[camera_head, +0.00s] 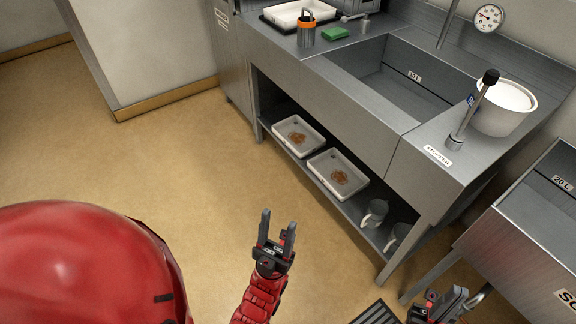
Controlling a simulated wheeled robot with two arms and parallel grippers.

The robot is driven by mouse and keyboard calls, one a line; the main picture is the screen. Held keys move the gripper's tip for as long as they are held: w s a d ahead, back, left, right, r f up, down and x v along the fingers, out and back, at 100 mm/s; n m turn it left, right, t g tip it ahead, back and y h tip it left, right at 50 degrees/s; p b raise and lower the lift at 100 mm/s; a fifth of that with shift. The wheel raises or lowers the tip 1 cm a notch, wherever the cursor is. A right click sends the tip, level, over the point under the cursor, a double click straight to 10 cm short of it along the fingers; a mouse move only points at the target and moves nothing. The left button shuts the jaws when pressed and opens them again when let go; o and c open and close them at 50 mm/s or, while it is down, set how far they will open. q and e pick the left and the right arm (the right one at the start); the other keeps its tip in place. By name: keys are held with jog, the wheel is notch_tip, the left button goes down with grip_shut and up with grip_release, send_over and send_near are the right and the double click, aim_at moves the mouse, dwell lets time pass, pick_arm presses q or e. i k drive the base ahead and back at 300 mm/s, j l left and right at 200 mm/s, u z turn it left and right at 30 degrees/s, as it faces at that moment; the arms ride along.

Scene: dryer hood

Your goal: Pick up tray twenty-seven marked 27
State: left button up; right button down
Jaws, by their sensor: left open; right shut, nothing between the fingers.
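Two white trays with brown contents lie on the shelf under the steel sink counter. One tray (299,136) is on the left and the other tray (338,173) is to its right. No number 27 can be read on either. My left gripper (277,228) is open and empty, pointing up over the floor in front of the shelf, apart from the trays. My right gripper (440,305) is shut and empty at the bottom right, below the counter's right end.
Grey jugs (374,212) stand on the shelf right of the trays. The counter holds an orange-banded can (306,30), a green sponge (334,33), a sink (388,82) and a white pot (503,106). A second basin (545,200) stands right. Open floor (190,165) lies left.

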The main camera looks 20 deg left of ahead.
aim_at(344, 179)
jog(key=u, duration=0.35)
jog(key=i+j+u, duration=0.1)
jog(key=i+u, duration=0.35)
jog(key=i+l+u, duration=0.2)
jog(key=i+u, duration=0.2)
jog(key=i, duration=0.25)
